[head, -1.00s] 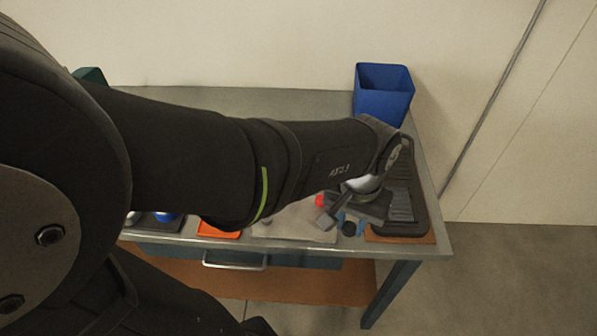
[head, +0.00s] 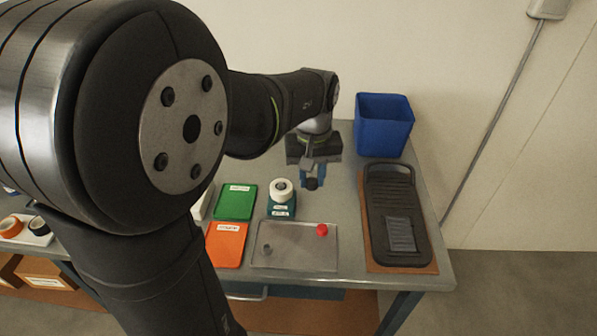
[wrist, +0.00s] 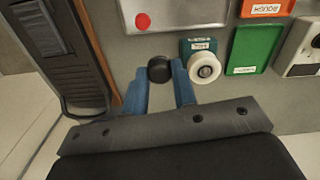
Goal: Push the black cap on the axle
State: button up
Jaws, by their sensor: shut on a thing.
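My gripper (head: 312,179) has blue fingers and is shut on the black cap (head: 311,184). It holds the cap at the back middle of the table, behind and right of a teal block. In the wrist view, the round black cap (wrist: 159,69) sits between the fingertips of my gripper (wrist: 161,82). A white roller (head: 281,188) with a grey centre sits on the teal block (head: 281,210); it also shows in the wrist view (wrist: 204,67), to the right of the cap and apart from it. I cannot clearly make out the axle itself; it may be the roller's centre.
A clear tray (head: 293,262) holds a red cap (head: 322,230) and a small grey part (head: 267,249). Green (head: 235,201) and orange (head: 226,244) trays lie to the left.

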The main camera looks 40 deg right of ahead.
aim_at(281, 183)
jog(key=w+n, duration=0.1)
jog(key=w, duration=0.2)
jog(key=w+a+n, duration=0.1)
jog(key=w, duration=0.5)
jog(key=shift+w+a+r+n, duration=0.25)
jog(key=shift+w+r+n, duration=0.05)
jog(key=shift+w+n, duration=0.1)
jog(key=shift+s+f, duration=0.1)
jog(key=shift+f, duration=2.7)
jog(key=shift+f, duration=0.65)
jog(key=o, duration=1)
notch_tip(281, 183, up, 18)
jog(key=shift+f, duration=0.25)
